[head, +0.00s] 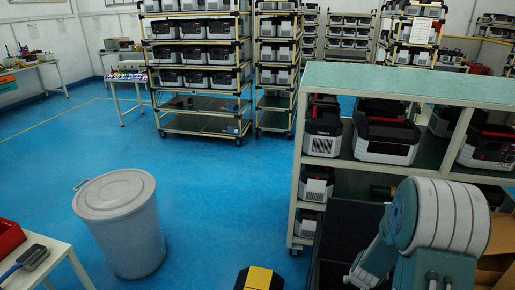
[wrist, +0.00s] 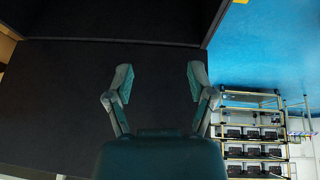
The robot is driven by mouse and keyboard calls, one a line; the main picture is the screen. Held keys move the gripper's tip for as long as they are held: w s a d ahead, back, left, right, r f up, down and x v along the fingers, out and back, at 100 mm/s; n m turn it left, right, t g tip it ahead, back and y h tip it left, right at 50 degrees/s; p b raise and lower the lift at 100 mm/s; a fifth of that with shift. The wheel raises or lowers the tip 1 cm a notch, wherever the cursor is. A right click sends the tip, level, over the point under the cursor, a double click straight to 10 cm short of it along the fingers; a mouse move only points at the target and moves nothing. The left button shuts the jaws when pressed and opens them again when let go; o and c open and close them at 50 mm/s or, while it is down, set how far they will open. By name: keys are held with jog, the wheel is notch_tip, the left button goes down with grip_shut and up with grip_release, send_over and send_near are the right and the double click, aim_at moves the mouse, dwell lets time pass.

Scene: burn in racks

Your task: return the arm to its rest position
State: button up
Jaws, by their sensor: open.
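My gripper (wrist: 157,83) shows in the wrist view with its two fingers spread wide apart and nothing between them. Dark flat panels, part of some box-like thing (wrist: 65,85), fill the picture behind the fingers; I cannot tell how far off they are. In the head view my arm (head: 440,215) is at the lower right, folded in front of the green-topped rack. The gripper's fingertips do not show in the head view.
A green-topped rack (head: 345,75) with several power units stands close to my arm. A dark open bin (head: 345,235) is beside the arm. A grey lidded barrel (head: 120,220) stands left. Blue floor (head: 215,200) is clear between barrel and rack. Wheeled racks (head: 200,120) stand behind.

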jog(key=s+a+r+y, duration=0.1)
jog(key=s+a+r, duration=0.1)
jog(key=a+r, duration=0.35)
jog(key=s+a+r+n, duration=0.1)
jog(key=a+r, duration=0.1)
jog(key=r, duration=0.6)
jog(key=s+a+r+y, duration=0.1)
jog(key=s+a+r, duration=0.15)
jog(key=r, duration=0.45)
jog(key=s+a+r, duration=0.3)
jog(key=s+r, duration=0.2)
jog(key=s, duration=0.3)
jog(key=s+a+r+n, duration=0.1)
jog(key=s+a+r, duration=0.2)
jog(key=s+r, duration=0.2)
jog(key=s, duration=0.3)
jog(key=shift+s+a+r+t, duration=0.2)
jog(key=shift+s+t, duration=0.2)
